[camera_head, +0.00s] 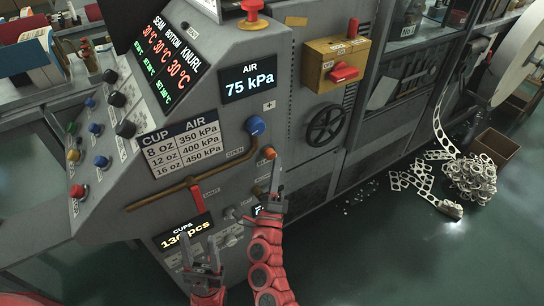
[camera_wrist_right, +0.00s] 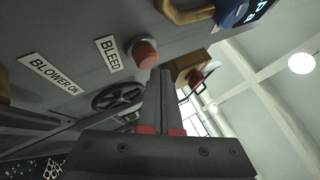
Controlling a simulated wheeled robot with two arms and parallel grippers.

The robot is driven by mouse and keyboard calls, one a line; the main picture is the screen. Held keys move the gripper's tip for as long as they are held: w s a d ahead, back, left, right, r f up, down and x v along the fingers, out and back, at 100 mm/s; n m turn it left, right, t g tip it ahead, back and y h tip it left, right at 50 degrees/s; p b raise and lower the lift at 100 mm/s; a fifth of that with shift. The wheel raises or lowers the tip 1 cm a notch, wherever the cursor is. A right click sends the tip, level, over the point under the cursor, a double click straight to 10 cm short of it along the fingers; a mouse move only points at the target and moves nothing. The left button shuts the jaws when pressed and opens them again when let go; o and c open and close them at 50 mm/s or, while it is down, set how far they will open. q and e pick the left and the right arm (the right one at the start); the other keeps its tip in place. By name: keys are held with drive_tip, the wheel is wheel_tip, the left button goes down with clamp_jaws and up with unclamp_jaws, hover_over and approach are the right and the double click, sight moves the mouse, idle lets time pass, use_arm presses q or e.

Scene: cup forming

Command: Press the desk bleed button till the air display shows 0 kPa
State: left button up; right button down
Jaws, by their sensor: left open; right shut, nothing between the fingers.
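The air display (camera_head: 248,78) on the sloped desk panel reads 75 kPa. The orange bleed button (camera_head: 269,152) is on the desk's front face, below a blue knob (camera_head: 255,125). In the right wrist view the button (camera_wrist_right: 145,53) stands beside its BLEED label (camera_wrist_right: 108,53). My right gripper (camera_head: 277,164) is shut and empty, its fingertips close to the button. In the right wrist view its fingertips (camera_wrist_right: 159,73) are just below and right of the button; I cannot tell whether they touch. My left gripper (camera_head: 200,248) is open and empty, low before the desk near the CUPS display.
A brown pipe with a red lever (camera_head: 196,198) crosses the desk front. A BLOWER ON label (camera_wrist_right: 50,73) lies near the bleed button. A handwheel (camera_head: 326,124) and yellow switch box (camera_head: 337,62) are to the right. Scrap strip (camera_head: 470,178) is piled on the floor.

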drive_tip(key=shift+s+d, duration=0.1)
drive_tip(key=shift+s, duration=0.05)
drive_tip(key=s+d, duration=0.1)
drive_tip(key=s, duration=0.1)
drive_tip(key=s+d, duration=0.2)
idle(0.6)
idle(0.6)
